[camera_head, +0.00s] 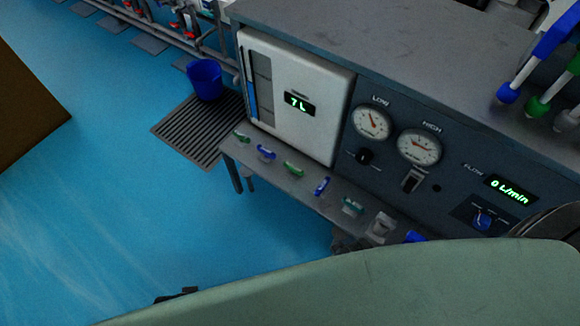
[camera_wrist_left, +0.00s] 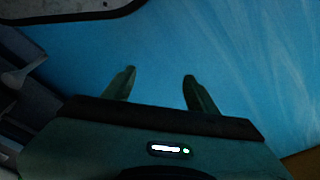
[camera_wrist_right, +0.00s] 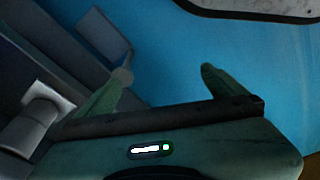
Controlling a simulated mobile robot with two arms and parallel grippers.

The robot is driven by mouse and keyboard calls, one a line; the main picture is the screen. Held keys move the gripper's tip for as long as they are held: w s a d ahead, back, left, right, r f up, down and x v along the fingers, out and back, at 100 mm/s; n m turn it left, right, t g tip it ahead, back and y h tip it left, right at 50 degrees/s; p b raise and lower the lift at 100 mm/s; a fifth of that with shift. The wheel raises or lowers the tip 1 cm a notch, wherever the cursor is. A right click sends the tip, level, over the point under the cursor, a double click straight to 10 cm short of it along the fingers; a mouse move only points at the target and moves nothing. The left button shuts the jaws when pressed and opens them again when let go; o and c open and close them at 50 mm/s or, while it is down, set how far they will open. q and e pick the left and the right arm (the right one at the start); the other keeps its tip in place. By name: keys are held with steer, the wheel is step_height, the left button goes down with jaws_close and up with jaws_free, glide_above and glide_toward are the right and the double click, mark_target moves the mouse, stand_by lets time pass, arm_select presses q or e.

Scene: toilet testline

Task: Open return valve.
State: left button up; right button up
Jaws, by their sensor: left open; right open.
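A row of small valve handles runs along the ledge (camera_head: 325,205) of the test bench in the head view. They include a green handle (camera_head: 241,137), a blue handle (camera_head: 266,153), a second green handle (camera_head: 292,168), a blue handle (camera_head: 322,186) and a teal handle (camera_head: 351,205). I cannot read which is the return valve. My left gripper (camera_wrist_left: 158,75) is open and empty above the blue floor. My right gripper (camera_wrist_right: 165,72) is open and empty, with grey bench-like parts beside its left finger. I cannot make out either gripper in the head view.
The bench panel has a white tank display (camera_head: 300,103) reading 7 L, two gauges (camera_head: 371,121), and a flow display (camera_head: 511,191) reading 0 L/min. A blue bucket (camera_head: 205,79) stands by a floor grate (camera_head: 200,129). A pale green surface covers the bottom of the head view.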

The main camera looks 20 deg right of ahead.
steer(key=w+r+b, duration=0.4)
steer(key=w+r, duration=0.1)
steer(key=r, duration=0.3)
arm_select(q)
step_height(320, 180, up, 9)
steer(key=w+b, duration=0.2)
steer(key=w, duration=0.1)
steer(key=s+f, duration=0.2)
steer(key=f, duration=0.8)
steer(key=s+f, duration=0.3)
steer(key=f, duration=0.7)
arm_select(e)
step_height(320, 180, up, 3)
steer(key=m+g, duration=0.2)
steer(key=m, duration=1)
glide_above(294, 167)
steer(key=shift+a+f, duration=0.1)
steer(key=shift+f+b, duration=0.45)
steer(key=shift+f, duration=0.05)
step_height(294, 167, down, 6)
steer(key=b, duration=0.2)
steer(key=shift+f+b, duration=0.15)
steer(key=shift+b, duration=0.25)
arm_select(q)
steer(key=w+r, duration=0.4)
steer(key=r, duration=0.7)
steer(key=shift+w, duration=0.3)
arm_select(e)
steer(key=shift+f, duration=0.2)
